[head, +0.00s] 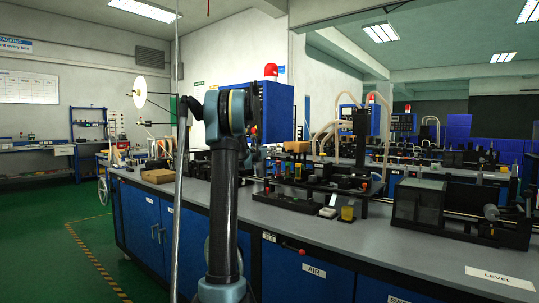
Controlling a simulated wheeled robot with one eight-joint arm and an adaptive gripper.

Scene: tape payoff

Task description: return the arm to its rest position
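My arm (224,185) rises in front of the long grey workbench, left of the picture's middle. Its dark lower link stands nearly upright, with a blue-grey joint at the top. My gripper cannot be made out; the arm's upper joints may hide it. I cannot tell whether it holds anything. A white tape reel (140,87) on a thin stand shows to the left of the arm's top, apart from it.
A thin metal pole (181,200) stands left of my arm. The green floor (60,245) at left is clear.

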